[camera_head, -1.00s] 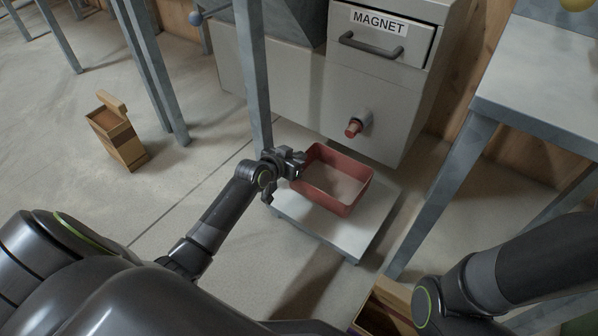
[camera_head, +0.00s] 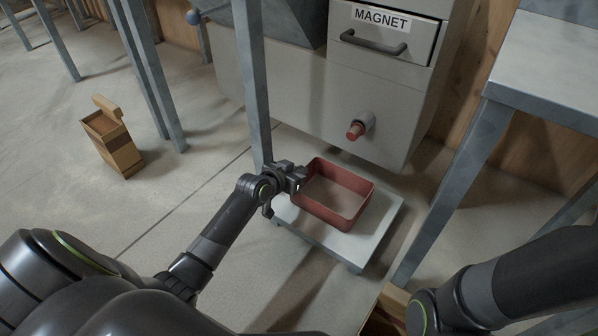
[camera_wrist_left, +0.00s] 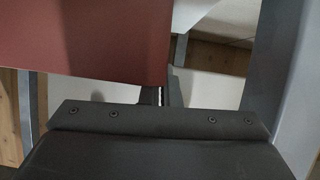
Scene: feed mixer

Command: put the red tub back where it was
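The red tub (camera_head: 336,211) is an open, empty-looking rectangular tray over a low pale platform (camera_head: 375,235) below the machine's outlet. I cannot tell whether its base fully rests on it. My left gripper (camera_head: 299,178) is at the tub's left wall near the far corner and looks shut on that wall. In the left wrist view the tub's red side (camera_wrist_left: 85,40) fills the upper left, and its edge meets the narrow fingers (camera_wrist_left: 164,92). My right arm comes in at the lower right. Its gripper is out of the picture.
A grey machine with a MAGNET drawer (camera_head: 380,35) and a red-tipped outlet (camera_head: 356,130) stands behind the tub. A steel leg (camera_head: 253,80) rises close beside my left gripper. A table (camera_head: 545,90) stands at right, a wooden box (camera_head: 114,142) on the left floor.

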